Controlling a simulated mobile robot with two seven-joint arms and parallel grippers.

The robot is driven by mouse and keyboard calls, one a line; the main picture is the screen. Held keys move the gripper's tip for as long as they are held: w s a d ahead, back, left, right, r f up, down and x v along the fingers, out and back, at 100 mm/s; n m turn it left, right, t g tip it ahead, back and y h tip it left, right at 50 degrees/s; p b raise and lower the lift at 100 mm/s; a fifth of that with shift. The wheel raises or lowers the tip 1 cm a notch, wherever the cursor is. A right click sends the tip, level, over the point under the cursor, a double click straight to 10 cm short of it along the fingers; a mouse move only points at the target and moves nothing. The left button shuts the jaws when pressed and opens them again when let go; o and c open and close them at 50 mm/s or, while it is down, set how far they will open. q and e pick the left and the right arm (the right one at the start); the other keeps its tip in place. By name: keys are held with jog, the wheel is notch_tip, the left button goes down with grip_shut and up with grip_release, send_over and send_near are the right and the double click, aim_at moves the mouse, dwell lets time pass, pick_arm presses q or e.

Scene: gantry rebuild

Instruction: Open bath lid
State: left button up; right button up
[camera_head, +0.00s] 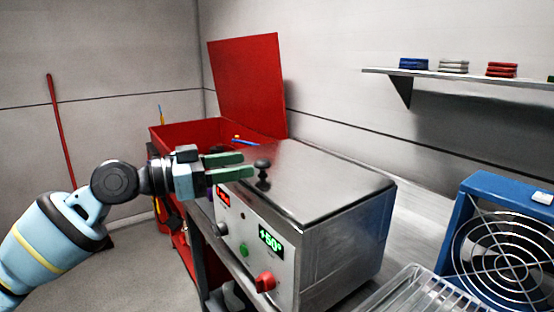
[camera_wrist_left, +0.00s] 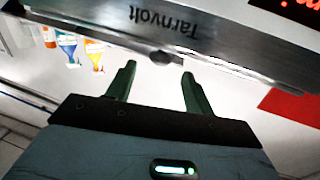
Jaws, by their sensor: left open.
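The bath is a steel box (camera_head: 340,245) with a flat grey lid (camera_head: 320,185) lying closed on top. A black knob (camera_head: 262,173) stands on the lid near its left front edge. My left gripper (camera_head: 248,165) comes in from the left, its green fingers open and pointing right, with the tips just short of the knob in the head view. In the left wrist view the open fingers (camera_wrist_left: 158,70) point at the steel edge marked Tarnvolt (camera_wrist_left: 165,22). A small dark round part (camera_wrist_left: 162,58) shows there between the tips; I cannot tell if it is the knob. My right gripper is out of view.
The bath's front carries a green display (camera_head: 271,240) and a red dial (camera_head: 265,282). A red chest (camera_head: 180,133) with a raised lid stands behind left. A blue-framed fan (camera_head: 500,240) and a wire basket (camera_head: 425,290) are at right. A wall shelf (camera_head: 455,77) holds folded cloths.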

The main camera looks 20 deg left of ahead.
aim_at(266, 160)
pick_arm(q)
jog(key=p+x, duration=0.1)
jog(key=x, duration=0.5)
jog(key=shift+w+d+r+p, duration=0.1)
jog(key=shift+d+r+p, duration=0.05)
jog(key=shift+p, duration=0.15)
jog(key=shift+x, duration=0.75)
jog(key=shift+c, duration=0.2)
jog(key=c, duration=0.7)
grip_shut()
